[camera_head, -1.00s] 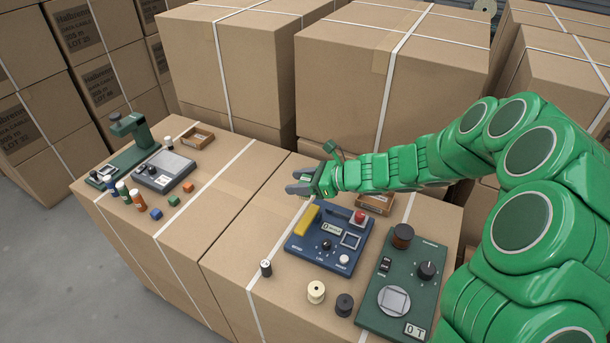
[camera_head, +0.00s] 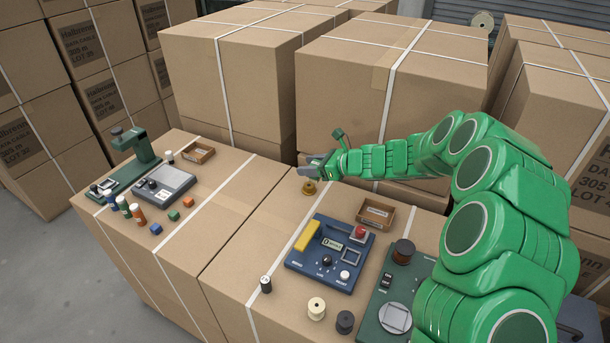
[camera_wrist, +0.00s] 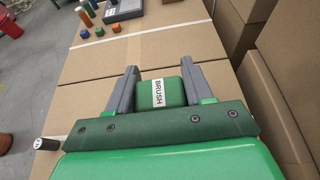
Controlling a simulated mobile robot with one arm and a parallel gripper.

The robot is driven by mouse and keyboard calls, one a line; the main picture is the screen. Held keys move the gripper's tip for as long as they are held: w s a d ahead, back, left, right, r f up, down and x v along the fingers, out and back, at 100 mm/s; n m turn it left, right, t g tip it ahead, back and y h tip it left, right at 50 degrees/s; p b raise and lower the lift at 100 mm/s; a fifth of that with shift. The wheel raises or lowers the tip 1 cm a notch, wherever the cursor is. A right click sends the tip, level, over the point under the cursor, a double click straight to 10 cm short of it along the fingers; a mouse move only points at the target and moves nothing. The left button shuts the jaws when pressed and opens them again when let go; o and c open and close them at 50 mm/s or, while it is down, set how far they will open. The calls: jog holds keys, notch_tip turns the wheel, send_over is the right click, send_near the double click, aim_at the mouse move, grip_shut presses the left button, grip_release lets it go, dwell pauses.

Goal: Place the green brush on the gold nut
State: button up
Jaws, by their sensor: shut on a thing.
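My gripper (camera_head: 314,168) hangs over the back of the right carton in the head view. In the wrist view its two grey fingers (camera_wrist: 158,88) are shut on the green brush (camera_wrist: 174,92), a green block with a white "BRUSH" label. I cannot make out the brush in the head view. A small gold piece, which looks like the gold nut (camera_head: 309,188), stands on the carton just below my gripper. The gripper partly overlaps it in the picture; the exact gap between them is unclear. The nut does not show in the wrist view.
A blue device (camera_head: 329,255) and a small brown tray (camera_head: 376,214) stand in front of and right of the nut. Tall cartons (camera_head: 385,90) rise behind. A cream spool (camera_head: 316,308) and a black spool (camera_head: 345,322) are at the front.

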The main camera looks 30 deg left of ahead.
jog(key=shift+w+a+f, duration=1)
jog(key=shift+w+f, duration=0.3)
jog(key=shift+f, duration=0.05)
jog(key=shift+w+a+f, duration=0.95)
jog(key=shift+w+f, duration=0.35)
jog(key=shift+f, duration=0.1)
jog(key=shift+w+a+f, duration=1)
jog(key=shift+w+f, duration=0.3)
jog(key=shift+f, duration=1.6)
jog(key=shift+f, duration=0.15)
jog(key=o, duration=1)
jog(key=shift+o, duration=0.2)
jog(key=shift+d+r, duration=0.1)
jog(key=shift+r, duration=0.15)
jog(key=v, duration=1.1)
jog(key=shift+d, duration=0.35)
